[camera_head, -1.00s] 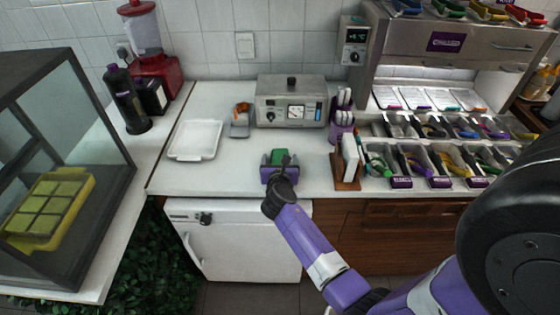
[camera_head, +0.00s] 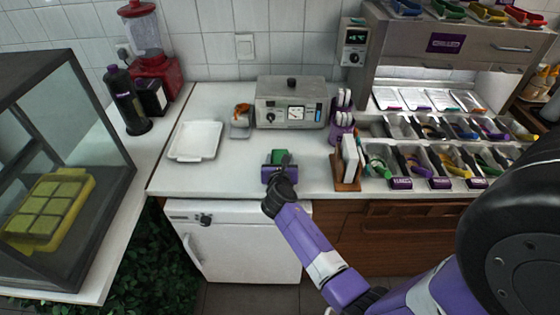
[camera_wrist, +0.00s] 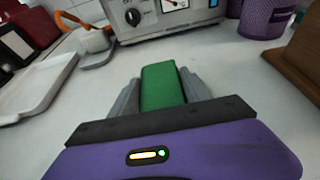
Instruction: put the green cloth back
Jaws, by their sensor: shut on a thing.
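The green cloth (camera_wrist: 162,87) is a folded block between the two grey fingers of my gripper (camera_wrist: 163,90) in the wrist view. My gripper is shut on it. In the head view the cloth (camera_head: 280,156) shows as a small green patch at the end of my gripper (camera_head: 279,160), over the front part of the white counter. I cannot tell whether the cloth touches the counter.
A white tray (camera_head: 195,141) lies to the left. A small grey holder with an orange-brown item (camera_head: 241,122) stands behind. A metal appliance (camera_head: 291,103) stands at the back. A napkin holder (camera_head: 349,160) and topping bins are to the right. Counter around the gripper is clear.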

